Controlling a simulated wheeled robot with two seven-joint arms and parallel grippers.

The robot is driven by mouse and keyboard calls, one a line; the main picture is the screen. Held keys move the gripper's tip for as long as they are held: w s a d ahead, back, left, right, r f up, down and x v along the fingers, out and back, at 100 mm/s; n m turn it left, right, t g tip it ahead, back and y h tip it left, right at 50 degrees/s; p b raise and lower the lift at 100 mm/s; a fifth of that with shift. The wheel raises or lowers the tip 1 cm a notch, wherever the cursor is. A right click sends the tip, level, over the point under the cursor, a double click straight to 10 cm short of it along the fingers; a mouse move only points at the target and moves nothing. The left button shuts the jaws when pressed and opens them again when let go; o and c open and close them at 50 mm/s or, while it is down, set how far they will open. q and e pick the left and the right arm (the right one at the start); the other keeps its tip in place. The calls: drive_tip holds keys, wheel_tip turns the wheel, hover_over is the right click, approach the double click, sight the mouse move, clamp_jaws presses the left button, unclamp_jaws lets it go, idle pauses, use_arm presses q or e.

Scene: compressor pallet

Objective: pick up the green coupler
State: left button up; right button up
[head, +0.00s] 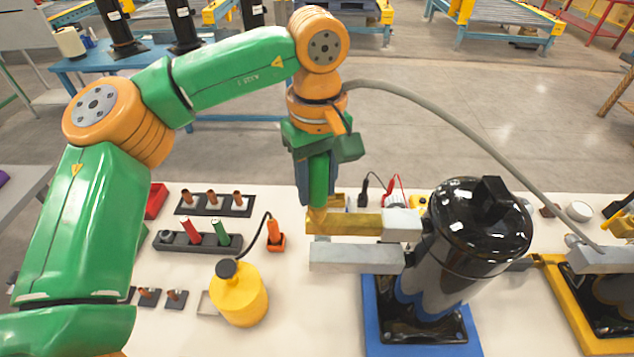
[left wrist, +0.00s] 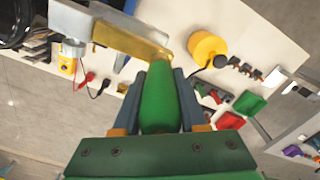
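The green coupler (left wrist: 160,100) stands between the two blue-grey fingers of my left gripper (left wrist: 160,80), which look shut on its sides. In the head view it is the upright green cylinder (head: 319,180) under my left gripper (head: 318,195). Its lower end is at the end of the brass bar (head: 350,222); I cannot tell whether they touch. The bar joins a silver block beside the black compressor (head: 480,220). A smaller green piece (head: 221,232) stands in a dark rack next to a red one. My right gripper is not in view.
A silver bar (head: 357,257) lies beside the brass bar. A yellow canister (head: 238,295) stands front left. A grey hose (head: 450,120) arcs from near my left wrist to a second unit at right. Racks (head: 210,205) with small fittings stand at left.

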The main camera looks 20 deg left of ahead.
use_arm(q)
clamp_jaws()
drive_tip(key=shift+w, duration=0.1)
drive_tip(key=shift+r, duration=0.1)
